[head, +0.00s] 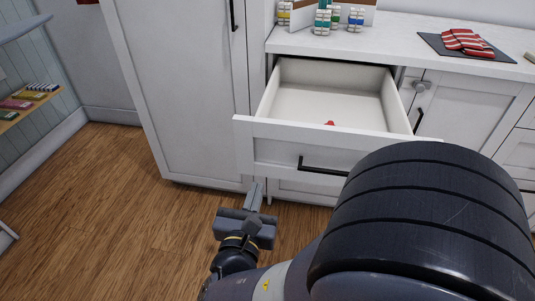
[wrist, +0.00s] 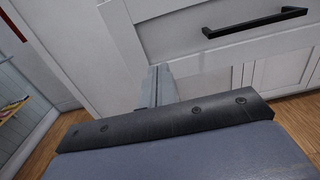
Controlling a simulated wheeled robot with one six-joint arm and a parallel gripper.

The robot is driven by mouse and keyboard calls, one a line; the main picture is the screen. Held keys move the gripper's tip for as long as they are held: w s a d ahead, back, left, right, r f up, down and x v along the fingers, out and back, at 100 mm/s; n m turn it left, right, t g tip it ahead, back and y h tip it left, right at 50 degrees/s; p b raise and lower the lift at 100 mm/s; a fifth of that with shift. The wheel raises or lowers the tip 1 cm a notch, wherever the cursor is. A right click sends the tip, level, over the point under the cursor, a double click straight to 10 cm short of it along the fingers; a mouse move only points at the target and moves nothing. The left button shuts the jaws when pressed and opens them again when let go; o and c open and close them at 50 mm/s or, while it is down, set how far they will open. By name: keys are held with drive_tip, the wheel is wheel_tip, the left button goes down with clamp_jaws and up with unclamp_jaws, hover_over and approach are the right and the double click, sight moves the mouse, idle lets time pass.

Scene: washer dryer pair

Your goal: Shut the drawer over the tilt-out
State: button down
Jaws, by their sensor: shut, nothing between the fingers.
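The white drawer (head: 277,147) stands pulled out below the countertop in the head view, with a black bar handle (head: 322,166) on its front. A small red item (head: 330,123) lies inside it. The drawer front (wrist: 215,25) and its handle (wrist: 254,22) also show in the wrist view. The tilt-out front (head: 290,189) below is mostly hidden under the open drawer. My gripper (head: 256,192) is shut and empty, low and in front of the drawer's left end. In the wrist view my gripper's fingers (wrist: 157,84) point toward the white fronts.
A tall white cabinet (head: 185,90) stands left of the drawer. The counter (head: 400,45) holds several small jars (head: 322,22) and a dark mat (head: 440,45) with red striped cloth (head: 467,42). Wood floor (head: 120,190) is clear at left.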

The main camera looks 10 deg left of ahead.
sight(267, 153)
drive_tip(key=w, duration=0.4)
drive_tip(key=w+b, duration=0.1)
drive_tip(key=w, duration=0.4)
drive_tip(key=shift+w+d+b, duration=0.2)
drive_tip(key=shift+w+b, duration=0.05)
drive_tip(key=shift+b, duration=0.05)
drive_tip(key=shift+w, duration=0.1)
